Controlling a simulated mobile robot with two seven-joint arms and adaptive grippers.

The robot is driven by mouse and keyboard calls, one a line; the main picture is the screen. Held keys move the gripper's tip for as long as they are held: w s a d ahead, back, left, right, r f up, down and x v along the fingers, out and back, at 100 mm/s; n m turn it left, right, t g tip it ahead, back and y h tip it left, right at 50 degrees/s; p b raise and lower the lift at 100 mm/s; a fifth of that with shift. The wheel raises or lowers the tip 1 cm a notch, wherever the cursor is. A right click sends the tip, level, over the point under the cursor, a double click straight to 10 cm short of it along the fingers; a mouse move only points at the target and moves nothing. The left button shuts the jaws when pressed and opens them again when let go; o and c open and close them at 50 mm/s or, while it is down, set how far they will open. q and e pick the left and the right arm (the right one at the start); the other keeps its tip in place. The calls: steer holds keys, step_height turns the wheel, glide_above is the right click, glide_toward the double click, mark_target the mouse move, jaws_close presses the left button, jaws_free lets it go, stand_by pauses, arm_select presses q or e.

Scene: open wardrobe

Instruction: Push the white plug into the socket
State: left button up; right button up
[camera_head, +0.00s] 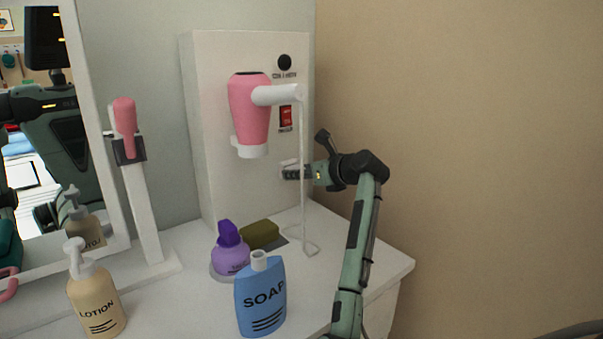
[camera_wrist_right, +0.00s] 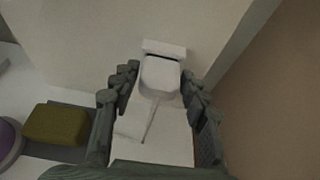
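The white plug (camera_wrist_right: 160,76) sits between the two fingers of my right gripper (camera_wrist_right: 160,82) in the wrist view. A narrow gap shows between the plug and the fingers, so the gripper looks open around it. Just past the plug is a white socket piece (camera_wrist_right: 164,47), with a dark line between the two. I cannot tell how deep the plug sits. In the head view my right gripper (camera_head: 288,172) is at the white panel, below the pink hair dryer, and its fingers partly hide the plug and socket. My left gripper is not in view.
A pink hair dryer (camera_head: 248,108) hangs on the white panel (camera_head: 213,120), with a red switch (camera_head: 286,116) beside it. A blue soap bottle (camera_head: 260,297), a purple bottle (camera_head: 230,253), a green block (camera_head: 259,234) and a lotion bottle (camera_head: 94,295) stand on the white counter (camera_head: 352,246).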

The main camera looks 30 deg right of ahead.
steer(key=shift+o, duration=1.4)
steer(key=v, duration=1.2)
